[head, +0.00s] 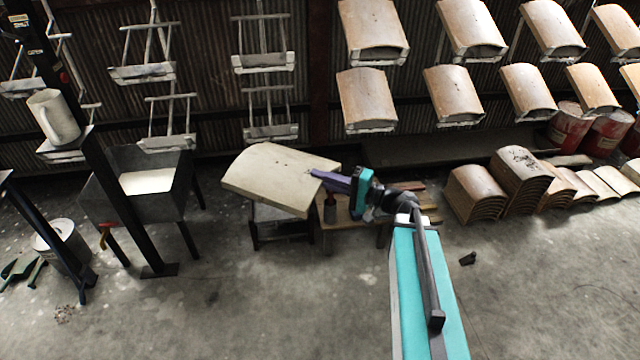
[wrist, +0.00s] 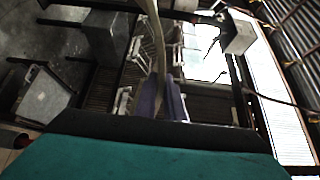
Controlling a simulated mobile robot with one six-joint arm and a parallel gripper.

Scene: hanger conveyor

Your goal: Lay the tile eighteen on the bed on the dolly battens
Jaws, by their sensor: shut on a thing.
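A pale, gently curved tile (head: 275,180) is in the middle of the head view, held in the air and tilted. My gripper (head: 318,174) is shut on its right edge. In the wrist view the tile (wrist: 156,35) shows edge-on as a thin strip between the fingers of my gripper (wrist: 165,105). A low wooden bench (head: 362,222) with slats stands behind my gripper, partly hidden by it. A dark low stand (head: 283,230) is partly hidden under the tile. I cannot tell which of these is the dolly, and I read no number on the tile.
Empty hangers (head: 264,62) hang at the back left; hangers at the right carry orange-brown tiles (head: 372,28). A dark tank (head: 150,190) with pale liquid, a jug (head: 53,117) and a bucket (head: 62,248) are left. Tile stacks (head: 476,192) and red drums (head: 568,128) are right. Front floor is mostly clear.

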